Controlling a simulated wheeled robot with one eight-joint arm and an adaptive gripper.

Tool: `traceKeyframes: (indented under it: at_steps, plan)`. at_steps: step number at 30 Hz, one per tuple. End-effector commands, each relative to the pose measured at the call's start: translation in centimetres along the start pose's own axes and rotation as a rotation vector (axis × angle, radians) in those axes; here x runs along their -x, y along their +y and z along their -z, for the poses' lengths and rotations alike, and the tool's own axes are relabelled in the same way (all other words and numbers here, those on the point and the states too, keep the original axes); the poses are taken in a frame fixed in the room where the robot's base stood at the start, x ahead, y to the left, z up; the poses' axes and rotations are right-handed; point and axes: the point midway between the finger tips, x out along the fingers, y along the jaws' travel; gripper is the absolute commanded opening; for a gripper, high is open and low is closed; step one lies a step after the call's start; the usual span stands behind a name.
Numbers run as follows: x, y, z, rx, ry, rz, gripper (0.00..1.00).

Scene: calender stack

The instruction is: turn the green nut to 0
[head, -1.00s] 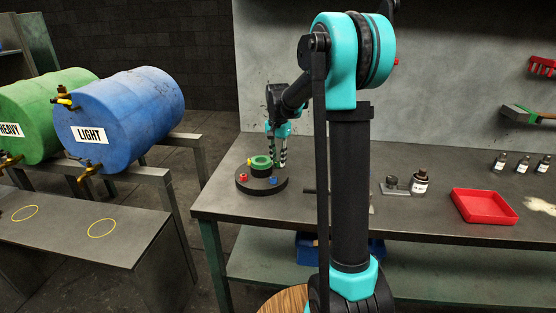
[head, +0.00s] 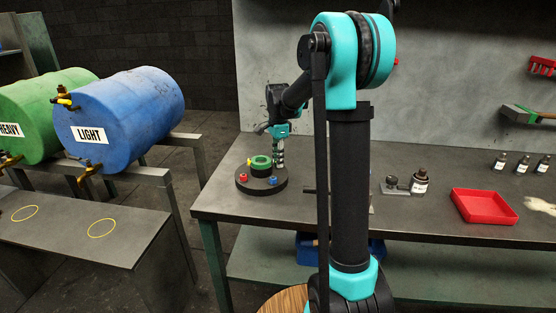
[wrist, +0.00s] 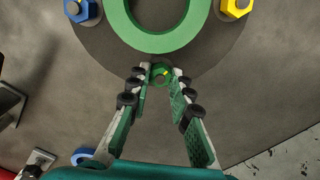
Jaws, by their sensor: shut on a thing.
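The green nut (wrist: 161,75) is small, with a yellow mark, and sits at the rim of a round dark base (wrist: 205,60) beside a big green ring (wrist: 155,42). In the wrist view my gripper (wrist: 159,72) has its fingertips on either side of this nut and is shut on it. In the head view my gripper (head: 279,164) reaches down at the right rear of the base (head: 262,188), just right of the green ring (head: 260,162). The fingers hide the green nut there.
A red nut (head: 243,176), a blue nut (head: 273,180) and a yellow nut (wrist: 236,8) sit around the base. A red tray (head: 484,206) and bottles stand farther right on the bench. Blue and green barrels are at the left.

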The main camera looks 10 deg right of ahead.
Motion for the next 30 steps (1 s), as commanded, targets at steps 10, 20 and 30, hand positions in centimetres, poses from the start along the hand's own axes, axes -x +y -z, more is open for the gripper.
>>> traceKeyframes:
  at_steps: [10, 20, 30]
  plan:
    - [0.07, -0.10, 0.02, -0.015, 0.000, 0.002, 0.00]
    - [0.05, -0.08, 0.01, -0.014, 0.000, 0.001, 0.41]
    - [0.27, -0.02, 0.00, -0.014, 0.000, 0.001, 0.41]
